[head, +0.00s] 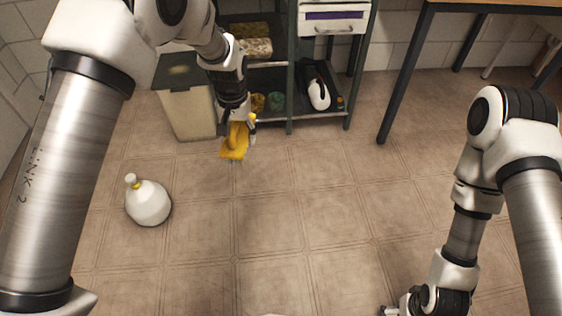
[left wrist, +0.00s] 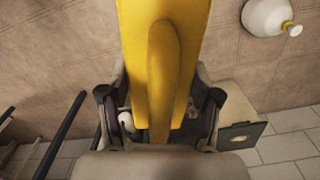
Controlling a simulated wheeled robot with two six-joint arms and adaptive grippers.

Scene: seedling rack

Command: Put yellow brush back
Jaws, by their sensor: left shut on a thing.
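The yellow brush (head: 234,145) is in my left gripper (head: 240,122), which is shut on it. In the head view it hangs in front of the seedling rack, above the floor. In the left wrist view the yellow brush (left wrist: 165,50) runs up from between the fingers (left wrist: 163,115) and fills the middle of the picture. My right gripper (head: 388,311) shows only in part at the bottom edge, and its fingers are mostly cut off. The dark rack (head: 290,75) stands behind the left gripper, and the arm hides part of its shelves.
A pale bin (head: 190,115) stands left of the rack. A white round bottle (head: 150,204) is on the floor at left. The low shelf holds small yellow and green items (head: 277,102) and a black-and-white object (head: 318,93). A wooden table (head: 500,4) is at right. The middle floor is clear.

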